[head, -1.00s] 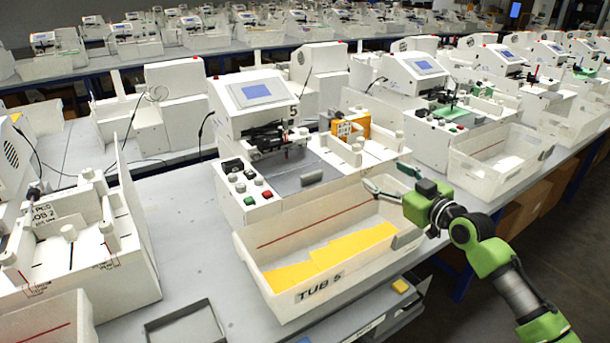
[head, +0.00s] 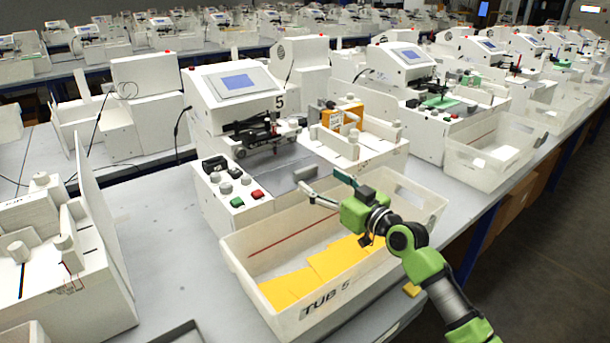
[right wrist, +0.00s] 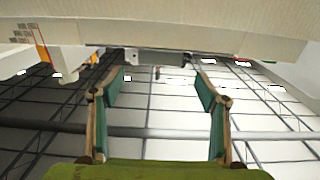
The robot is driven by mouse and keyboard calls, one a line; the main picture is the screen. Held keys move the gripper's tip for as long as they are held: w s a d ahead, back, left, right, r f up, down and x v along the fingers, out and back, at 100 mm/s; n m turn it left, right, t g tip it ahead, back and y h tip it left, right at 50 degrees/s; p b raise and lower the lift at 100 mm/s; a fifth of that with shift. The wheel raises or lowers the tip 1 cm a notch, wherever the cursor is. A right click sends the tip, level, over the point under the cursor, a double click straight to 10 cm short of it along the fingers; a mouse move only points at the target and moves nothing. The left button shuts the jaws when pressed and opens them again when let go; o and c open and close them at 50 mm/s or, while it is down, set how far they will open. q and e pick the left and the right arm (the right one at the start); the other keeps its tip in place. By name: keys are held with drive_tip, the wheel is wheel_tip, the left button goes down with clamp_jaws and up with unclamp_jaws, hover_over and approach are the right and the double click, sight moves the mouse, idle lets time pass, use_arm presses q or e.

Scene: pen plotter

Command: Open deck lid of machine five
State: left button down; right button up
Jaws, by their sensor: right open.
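Machine five (head: 218,112) is white with a blue screen and a "5" on its side. Its grey deck lid (head: 275,170) lies flat and shut, with a grey handle (head: 304,174) at its front edge. My right gripper (head: 323,186) is above the tub, just in front of the handle, fingers pointing left toward the machine. It is open and empty. In the right wrist view, the two fingers (right wrist: 159,88) stand apart, with a grey block, seemingly the handle (right wrist: 158,59), ahead between them. Whether they touch it cannot be told. My left gripper is not in view.
The white tub marked TUB 5 (head: 278,320) stands in front of the machine with yellow sheets (head: 320,265) inside. Buttons and knobs (head: 228,184) sit left of the lid. A white fixture with an orange block (head: 343,118) stands right of it. Bare table (head: 155,215) lies left.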

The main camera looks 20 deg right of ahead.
sight(308, 171)
drive_tip(key=x, duration=0.6)
drive_tip(key=shift+r, duration=0.1)
drive_tip(key=shift+w+a, duration=0.15)
drive_tip(key=shift+w, duration=0.4)
